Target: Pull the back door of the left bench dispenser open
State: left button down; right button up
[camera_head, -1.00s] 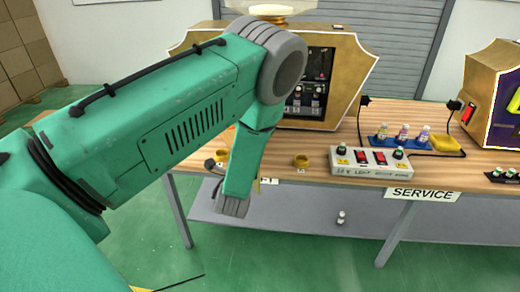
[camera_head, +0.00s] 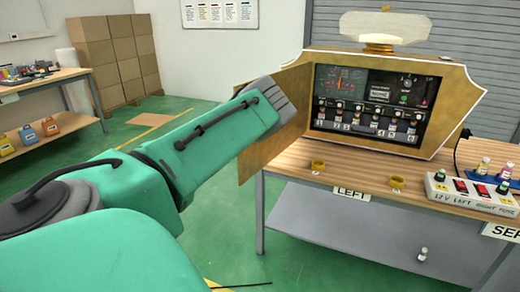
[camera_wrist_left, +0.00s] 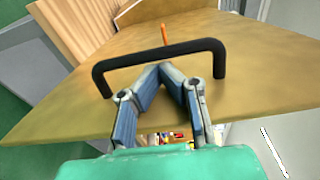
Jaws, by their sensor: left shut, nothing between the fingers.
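The left bench dispenser (camera_head: 455,100) is a gold cabinet on the wooden bench, its side facing me open onto a dark panel with gauges and small bottles. Its gold back door (camera_head: 258,158) stands swung out to the left, partly covered by my left arm. In the left wrist view the door (camera_wrist_left: 262,75) fills the middle and carries a black bar handle (camera_wrist_left: 160,54). My left gripper (camera_wrist_left: 164,70) is shut and empty, its fingertips just under the handle bar. Whether they sit behind the bar is unclear. In the head view the gripper is hidden. My right gripper is not in view.
Two yellow rings (camera_head: 318,166) sit on the bench (camera_head: 355,165) before the dispenser. A switch box (camera_head: 475,192) stands at the right. Boxes (camera_head: 110,50) and another table (camera_head: 50,80) are at the left. Green floor (camera_head: 225,215) lies clear left of the bench.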

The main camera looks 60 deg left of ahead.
pick_arm(q)
jog(key=a, duration=0.2)
jog(key=s+a, duration=0.1)
jog(key=a, duration=0.1)
jog(key=shift+s+r, duration=0.1)
jog(key=shift+r, duration=0.1)
jog(key=shift+s+a, duration=0.1)
jog(key=shift+a, duration=0.15)
